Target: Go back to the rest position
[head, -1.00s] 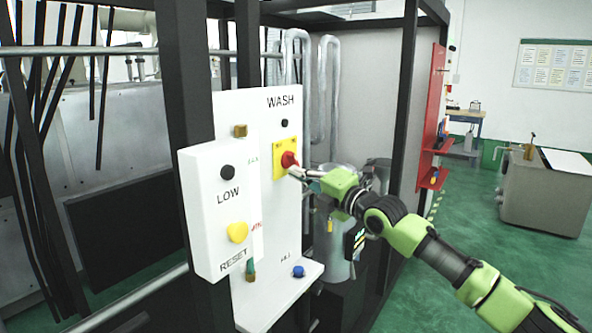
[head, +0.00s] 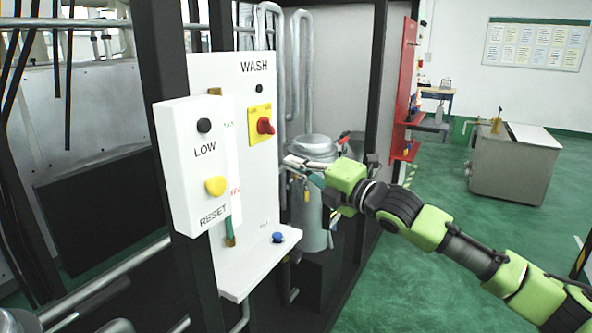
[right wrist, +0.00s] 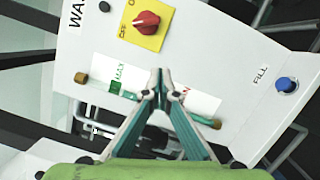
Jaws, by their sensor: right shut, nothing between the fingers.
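My right gripper (head: 291,162) is shut and empty in the head view, to the right of the white WASH panel (head: 232,80) and apart from it. Its green arm comes in from the lower right. In the right wrist view the shut fingertips (right wrist: 160,72) point towards the panel, below the red rotary switch (right wrist: 147,22) on its yellow plate. The red switch also shows in the head view (head: 265,126), left of and above the gripper. My left gripper is not in view.
A white box with LOW and RESET labels and a yellow button (head: 215,186) juts out at the left. A blue button (head: 278,237) sits on the panel's ledge. A metal canister (head: 310,200) stands behind the gripper. Green floor is open at the right.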

